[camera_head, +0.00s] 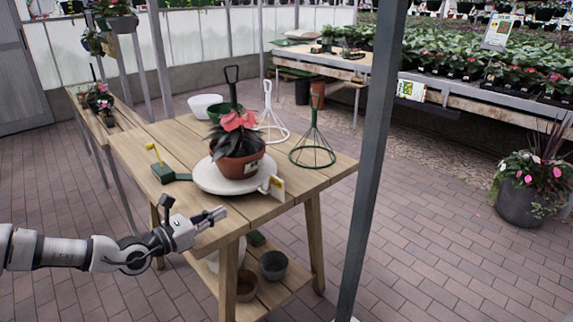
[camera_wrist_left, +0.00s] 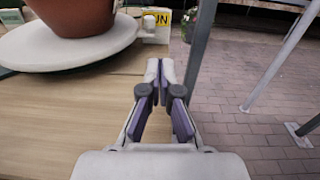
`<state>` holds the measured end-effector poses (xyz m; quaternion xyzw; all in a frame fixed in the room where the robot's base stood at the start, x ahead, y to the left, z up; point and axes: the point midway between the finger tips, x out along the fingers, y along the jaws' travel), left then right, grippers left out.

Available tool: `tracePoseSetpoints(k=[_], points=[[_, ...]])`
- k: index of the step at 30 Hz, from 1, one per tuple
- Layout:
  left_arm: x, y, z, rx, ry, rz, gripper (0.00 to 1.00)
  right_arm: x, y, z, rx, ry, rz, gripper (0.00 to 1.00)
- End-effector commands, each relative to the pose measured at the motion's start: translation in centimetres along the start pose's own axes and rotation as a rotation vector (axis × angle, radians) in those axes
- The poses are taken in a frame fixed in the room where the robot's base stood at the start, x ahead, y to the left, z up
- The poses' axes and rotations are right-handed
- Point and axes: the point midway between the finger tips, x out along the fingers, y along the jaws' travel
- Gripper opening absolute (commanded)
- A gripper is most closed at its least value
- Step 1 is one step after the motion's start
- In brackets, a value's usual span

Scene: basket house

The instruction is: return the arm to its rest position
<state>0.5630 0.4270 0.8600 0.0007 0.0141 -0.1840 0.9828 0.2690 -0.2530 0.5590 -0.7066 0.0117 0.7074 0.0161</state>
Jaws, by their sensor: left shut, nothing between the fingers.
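My left gripper (camera_head: 219,214) is shut and empty, level with the front edge of the wooden table (camera_head: 290,183) in the head view. My left arm comes in from the left edge. In the left wrist view the gripper's fingertips (camera_wrist_left: 160,69) meet, with the table top to their left. A potted plant with pink-red leaves (camera_head: 238,147) stands upright on a round white plate (camera_head: 207,178), behind the gripper and apart from it. The pot (camera_wrist_left: 76,14) shows in part in the left wrist view. My right gripper is not in view.
Wire stands (camera_head: 312,150) and a white bowl (camera_head: 204,105) are farther back. A grey post (camera_head: 370,160) rises at the table's right. Brick floor in front is clear.

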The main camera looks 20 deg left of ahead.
Motion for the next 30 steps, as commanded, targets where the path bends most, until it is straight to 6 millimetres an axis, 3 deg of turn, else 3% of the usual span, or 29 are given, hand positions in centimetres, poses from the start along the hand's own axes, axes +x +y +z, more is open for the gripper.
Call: tracePoseSetpoints(k=[5,8,11,14,15,18,20,22,25,30], points=[[0.1,-0.5,-0.2,0.014,0.016,-0.017,0.0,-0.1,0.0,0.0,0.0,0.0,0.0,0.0],[0.2,-3.0,-1.4,0.09,0.105,-0.11,0.0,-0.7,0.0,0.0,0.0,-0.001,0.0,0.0],[-0.6,-7.7,-4.4,0.244,0.283,-0.301,0.0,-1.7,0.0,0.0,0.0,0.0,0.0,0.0],[-3.9,-13.2,-9.6,0.484,0.549,-0.595,0.0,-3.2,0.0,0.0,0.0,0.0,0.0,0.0],[-6.2,-15.1,-11.9,0.602,0.665,-0.733,0.0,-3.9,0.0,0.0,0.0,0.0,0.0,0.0],[-12.7,-17.7,-16.6,0.942,0.903,-1.102,0.0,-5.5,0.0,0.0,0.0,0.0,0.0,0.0],[-15.9,-18.3,-18.2,1.163,0.973,-1.315,0.0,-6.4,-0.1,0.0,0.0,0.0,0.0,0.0],[-18.3,-19.0,-19.3,1.43,0.965,-1.548,0.0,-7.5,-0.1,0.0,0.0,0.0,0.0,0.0],[-19.8,-21.5,-20.3,1.751,0.788,-1.799,0.0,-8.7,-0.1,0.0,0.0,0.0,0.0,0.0],[-20.6,-26.2,-21.3,1.997,0.448,-1.958,0.0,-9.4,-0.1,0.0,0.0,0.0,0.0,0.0]])
